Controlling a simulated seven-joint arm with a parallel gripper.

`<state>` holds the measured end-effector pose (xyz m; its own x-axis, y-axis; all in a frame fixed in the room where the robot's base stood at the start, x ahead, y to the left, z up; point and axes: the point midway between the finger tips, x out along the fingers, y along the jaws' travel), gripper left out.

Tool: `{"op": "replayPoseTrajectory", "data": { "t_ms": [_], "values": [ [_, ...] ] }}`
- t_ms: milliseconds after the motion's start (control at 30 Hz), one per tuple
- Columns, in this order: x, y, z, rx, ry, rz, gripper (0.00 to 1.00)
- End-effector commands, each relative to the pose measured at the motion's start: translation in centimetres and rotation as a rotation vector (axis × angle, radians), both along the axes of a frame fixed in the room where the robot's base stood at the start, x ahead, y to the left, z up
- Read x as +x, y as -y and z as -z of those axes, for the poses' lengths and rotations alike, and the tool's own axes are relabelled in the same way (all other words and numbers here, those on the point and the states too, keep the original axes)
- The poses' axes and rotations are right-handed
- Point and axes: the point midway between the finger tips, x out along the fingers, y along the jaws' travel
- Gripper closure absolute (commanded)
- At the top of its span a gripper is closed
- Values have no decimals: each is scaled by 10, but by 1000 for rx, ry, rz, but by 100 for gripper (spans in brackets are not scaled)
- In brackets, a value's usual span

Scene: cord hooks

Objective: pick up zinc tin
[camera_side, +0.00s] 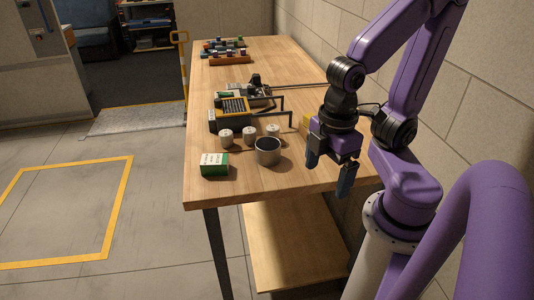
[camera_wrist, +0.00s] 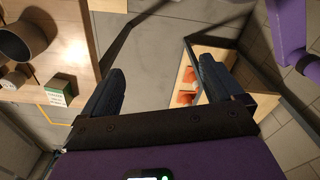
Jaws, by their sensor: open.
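The zinc tin (camera_side: 267,157) appears to be the grey, open-topped cylinder standing upright near the front of the wooden table. In the wrist view the tin (camera_wrist: 24,42) is at the upper left, cut by the frame edge. My gripper (camera_side: 328,171) is open and empty, to the right of the tin and apart from it, near the table's front right corner. In the wrist view the space between the fingers (camera_wrist: 163,70) shows only floor and part of a lower shelf.
A green and white box (camera_side: 215,166) sits front left of the tin. Three small whitish pieces (camera_side: 250,134) stand just behind it. A dark and yellow device (camera_side: 231,113) and dark hooks (camera_side: 288,111) lie farther back. A rack of coloured items (camera_side: 228,52) is at the far end.

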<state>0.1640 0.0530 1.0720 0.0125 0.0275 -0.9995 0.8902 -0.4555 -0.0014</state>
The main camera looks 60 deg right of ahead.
Motion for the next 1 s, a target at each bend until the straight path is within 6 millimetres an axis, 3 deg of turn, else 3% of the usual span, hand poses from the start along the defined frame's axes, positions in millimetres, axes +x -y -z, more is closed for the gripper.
{"op": "replayPoseTrajectory", "data": {
  "t_ms": [367,1000],
  "values": [
    [9,-1,4,-53,-3,-7,0],
    [137,4,63,-832,-90,-177,0]
  ]
}}
